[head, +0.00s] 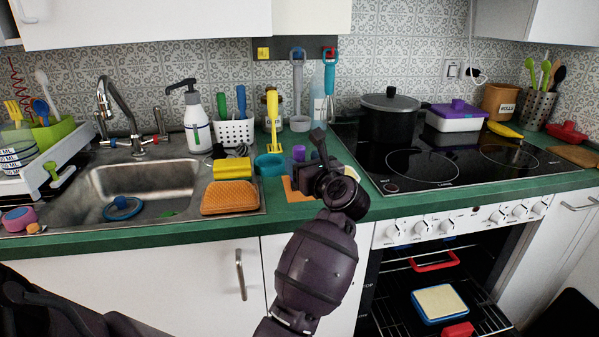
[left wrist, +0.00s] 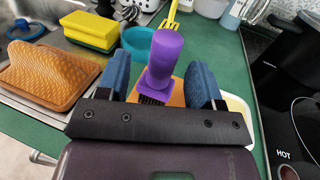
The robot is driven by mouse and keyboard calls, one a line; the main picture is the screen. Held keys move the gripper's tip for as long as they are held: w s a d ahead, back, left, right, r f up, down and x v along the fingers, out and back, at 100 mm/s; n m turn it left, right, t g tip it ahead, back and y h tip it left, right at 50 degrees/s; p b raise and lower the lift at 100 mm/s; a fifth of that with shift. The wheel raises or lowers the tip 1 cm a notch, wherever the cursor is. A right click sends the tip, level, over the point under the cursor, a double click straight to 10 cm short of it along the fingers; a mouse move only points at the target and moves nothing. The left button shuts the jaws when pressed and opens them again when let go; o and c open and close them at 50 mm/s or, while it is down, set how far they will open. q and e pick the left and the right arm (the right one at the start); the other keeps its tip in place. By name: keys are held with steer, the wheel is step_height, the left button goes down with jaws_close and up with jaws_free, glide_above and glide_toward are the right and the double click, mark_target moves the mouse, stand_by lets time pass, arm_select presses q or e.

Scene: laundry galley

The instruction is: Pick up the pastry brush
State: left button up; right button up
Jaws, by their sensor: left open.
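The pastry brush (left wrist: 165,52) has a thick purple handle and dark bristles. In the left wrist view it is between the two blue finger pads of my left gripper (left wrist: 160,68), which is open. Gaps show on both sides of the handle. In the head view a small purple part of the brush (head: 299,153) shows just left of my left gripper (head: 319,146), above the green counter. The gripper hides the rest of it there. My right gripper is not in view.
An orange flat piece (head: 294,193) lies on the counter (head: 375,193) beneath the brush. A teal bowl (head: 270,165), yellow sponge (head: 232,167) and orange ribbed sponge (head: 229,197) are to the left. The black hob (head: 430,165) is to the right. The oven below is open.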

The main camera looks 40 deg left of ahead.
arm_select(q)
steer(key=x, duration=0.4)
steer(key=shift+w+a+r+b, duration=0.15)
steer(key=shift+w+b, duration=0.15)
steer(key=shift+b, duration=0.05)
steer(key=shift+w+a+r, duration=0.1)
steer(key=shift+a, duration=0.25)
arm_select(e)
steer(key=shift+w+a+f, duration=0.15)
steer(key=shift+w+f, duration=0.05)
arm_select(q)
steer(key=c, duration=0.9)
steer(key=shift+c, duration=0.5)
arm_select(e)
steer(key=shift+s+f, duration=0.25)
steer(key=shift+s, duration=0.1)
arm_select(q)
step_height(320, 180, up, 9)
steer(key=p, duration=0.2)
step_height(320, 180, up, 11)
steer(key=p, duration=0.3)
glide_above(302, 158)
steer(key=x, duration=0.3)
steer(key=shift+a, duration=0.1)
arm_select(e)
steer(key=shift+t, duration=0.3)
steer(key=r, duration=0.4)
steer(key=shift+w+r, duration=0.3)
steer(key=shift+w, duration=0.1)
